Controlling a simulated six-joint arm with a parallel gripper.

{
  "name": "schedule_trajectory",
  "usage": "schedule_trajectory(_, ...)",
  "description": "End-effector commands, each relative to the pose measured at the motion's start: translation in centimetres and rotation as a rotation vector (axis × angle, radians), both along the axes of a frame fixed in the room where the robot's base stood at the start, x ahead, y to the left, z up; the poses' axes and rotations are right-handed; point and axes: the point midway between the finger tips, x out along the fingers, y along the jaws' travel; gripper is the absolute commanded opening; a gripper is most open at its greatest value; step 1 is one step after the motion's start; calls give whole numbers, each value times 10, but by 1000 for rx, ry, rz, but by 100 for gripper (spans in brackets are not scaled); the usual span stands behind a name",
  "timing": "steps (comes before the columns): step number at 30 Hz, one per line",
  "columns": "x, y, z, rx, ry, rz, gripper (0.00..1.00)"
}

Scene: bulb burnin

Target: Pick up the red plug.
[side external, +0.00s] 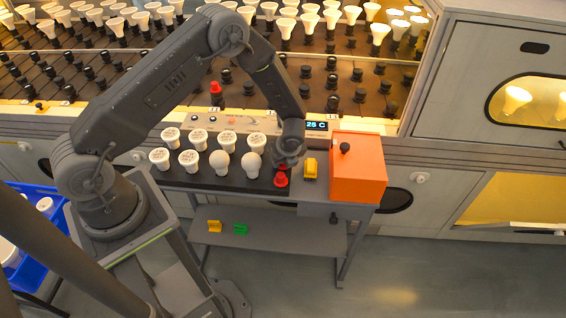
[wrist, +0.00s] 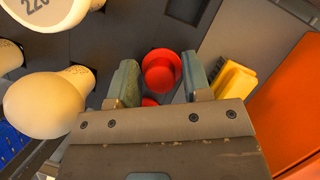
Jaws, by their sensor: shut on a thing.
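The red plug (wrist: 162,72) is between the two fingers of my gripper (wrist: 160,84) in the wrist view, with its round flange toward the camera's far side. A smaller red part (wrist: 150,102) shows just below it, partly hidden by the gripper body. In the side view my gripper (side external: 284,163) points down at the right end of the black tray (side external: 228,184), and red (side external: 281,180) shows at its fingertips. My gripper is shut on the red plug. I cannot tell whether the plug is clear of the tray.
A white bulb (side external: 252,161) stands close to the left of my gripper, among several others. A yellow block (side external: 310,168) and an orange box (side external: 358,172) are close on the right. Another red plug (side external: 215,88) is in the rack behind. A shelf (side external: 270,233) lies below.

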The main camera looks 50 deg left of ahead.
Motion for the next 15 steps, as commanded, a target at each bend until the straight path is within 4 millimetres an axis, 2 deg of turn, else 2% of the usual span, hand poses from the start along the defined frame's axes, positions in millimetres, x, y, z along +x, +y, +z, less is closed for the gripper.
schedule_trajectory(5,1,0,9,0,-2,0,22)
schedule_trajectory(15,1,0,72,0,-5,1,22)
